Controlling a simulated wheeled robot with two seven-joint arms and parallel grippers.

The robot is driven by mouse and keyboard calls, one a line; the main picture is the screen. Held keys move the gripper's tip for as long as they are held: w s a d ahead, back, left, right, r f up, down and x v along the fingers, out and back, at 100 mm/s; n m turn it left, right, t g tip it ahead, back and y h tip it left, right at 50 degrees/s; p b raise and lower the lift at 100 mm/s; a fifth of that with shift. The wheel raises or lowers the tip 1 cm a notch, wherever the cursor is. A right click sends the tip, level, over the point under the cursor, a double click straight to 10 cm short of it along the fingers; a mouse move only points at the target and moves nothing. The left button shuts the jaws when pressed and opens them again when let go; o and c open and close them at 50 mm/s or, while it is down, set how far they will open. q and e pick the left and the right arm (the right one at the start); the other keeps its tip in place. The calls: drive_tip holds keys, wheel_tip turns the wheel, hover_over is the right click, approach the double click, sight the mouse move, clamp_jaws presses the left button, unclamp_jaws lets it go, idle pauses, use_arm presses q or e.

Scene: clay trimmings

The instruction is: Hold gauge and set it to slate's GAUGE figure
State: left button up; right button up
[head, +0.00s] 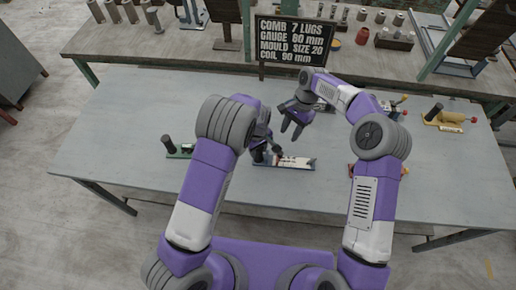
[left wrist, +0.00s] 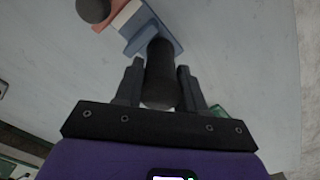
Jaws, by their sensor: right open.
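The slate (head: 293,40) stands at the back edge of the table and reads COMB 7 LUGS, GAUGE 80 mm, MOULD SIZE 20, COIL 90 mm. A blue-based tool (head: 298,164) with a pale strip, which looks like the gauge, lies near the middle of the table. Its upright dark handle (left wrist: 160,75) is between the fingers of my left gripper (left wrist: 160,80), which look closed against both sides. In the head view my left gripper (head: 267,150) partly covers the tool. A dark round knob (left wrist: 93,9) shows beyond. Its setting is unreadable. My right gripper (head: 292,122) is open and empty, above and behind the tool.
A green-based tool (head: 178,152) lies left, a yellow one (head: 445,120) far right. A red one (head: 402,172) is partly hidden by my right arm. A back bench (head: 170,45) carries jars and small pots.

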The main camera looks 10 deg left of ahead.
sight(280, 157)
use_arm(q)
clamp_jaws()
use_arm(e)
drive_tip(key=shift+o, duration=0.7)
drive_tip(key=s+f+n, duration=0.1)
drive_tip(key=f+n, duration=0.2)
drive_tip(key=n, duration=0.6)
drive_tip(key=s+a+f+n+t+y, duration=0.1)
drive_tip(key=f+n, duration=0.2)
drive_tip(key=n, duration=0.7)
drive_tip(key=s+a+f+n+t, duration=0.1)
drive_tip(key=f+n, duration=0.2)
drive_tip(key=n, duration=0.7)
drive_tip(key=shift+s+y, duration=0.1)
drive_tip(key=shift+y, duration=0.3)
